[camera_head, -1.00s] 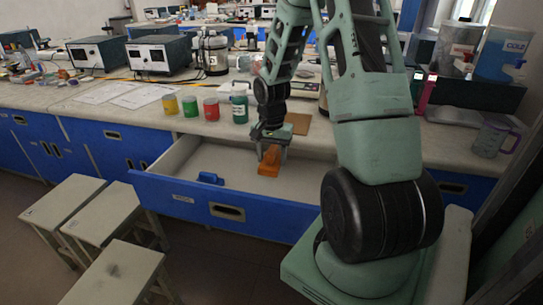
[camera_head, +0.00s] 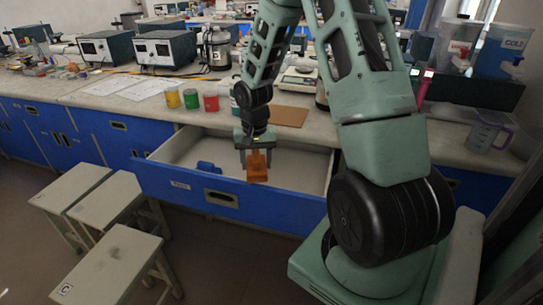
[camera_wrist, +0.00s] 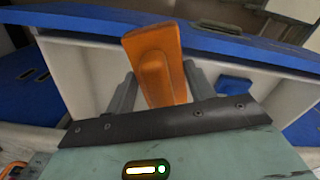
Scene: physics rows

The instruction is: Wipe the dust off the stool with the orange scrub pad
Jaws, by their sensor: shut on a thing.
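The orange scrub pad (camera_head: 257,175) is in my gripper (camera_head: 257,154), over the front part of an open blue drawer. In the wrist view the pad (camera_wrist: 160,70) stands out between the two grey fingers of my gripper (camera_wrist: 160,88), which are shut on it. Three pale stools stand at the lower left: a front one (camera_head: 112,262), a middle one (camera_head: 105,198) and a left one (camera_head: 70,182). The front stool has a letter mark at its near corner. The pad is well apart from the stools.
The open drawer (camera_head: 190,193) juts from the bench and holds a small blue object (camera_head: 208,168). Jars, including a red one (camera_head: 211,101), and a brown board (camera_head: 283,116) are on the bench top. Open floor lies between the drawer and the front stool.

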